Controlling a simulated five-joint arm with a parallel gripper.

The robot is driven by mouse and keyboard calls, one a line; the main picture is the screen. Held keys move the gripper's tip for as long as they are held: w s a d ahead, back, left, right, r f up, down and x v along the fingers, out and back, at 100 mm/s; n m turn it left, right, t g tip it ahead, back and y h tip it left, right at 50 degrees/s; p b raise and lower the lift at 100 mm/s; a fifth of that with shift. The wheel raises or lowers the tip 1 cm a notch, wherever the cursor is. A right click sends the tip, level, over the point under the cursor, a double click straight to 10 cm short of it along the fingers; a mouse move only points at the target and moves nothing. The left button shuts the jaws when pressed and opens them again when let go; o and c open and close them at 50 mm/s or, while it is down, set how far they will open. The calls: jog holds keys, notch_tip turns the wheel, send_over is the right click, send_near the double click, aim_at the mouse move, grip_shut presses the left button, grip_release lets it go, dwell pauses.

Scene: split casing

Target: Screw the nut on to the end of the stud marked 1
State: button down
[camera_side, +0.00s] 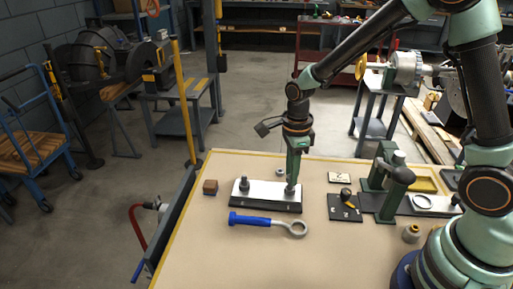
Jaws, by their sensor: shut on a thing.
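A pale plate on a dark base (265,198) lies near the middle of the table. At its left end stands a dark stud with a nut-like collar (243,186). My gripper (291,188) points straight down at the plate's right end, its fingertips low over the top face. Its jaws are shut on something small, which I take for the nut. The fingers hide it, along with any stud under them. Marks on the base's front edge are too small to read. A small grey ring-like piece (280,171) lies on the table behind the plate.
A blue-handled ring wrench (265,223) lies in front of the plate. A brown block (210,187) sits to its left. To the right are a dark board (345,213), a white card (339,177) and a green clamp fixture (387,185). The front table area is clear.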

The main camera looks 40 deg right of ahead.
jog(key=m, duration=0.5)
jog(key=c, duration=0.6)
grip_release()
jog(key=shift+r, duration=2.5)
jog(key=shift+r, duration=0.1)
notch_tip(320, 180, up, 12)
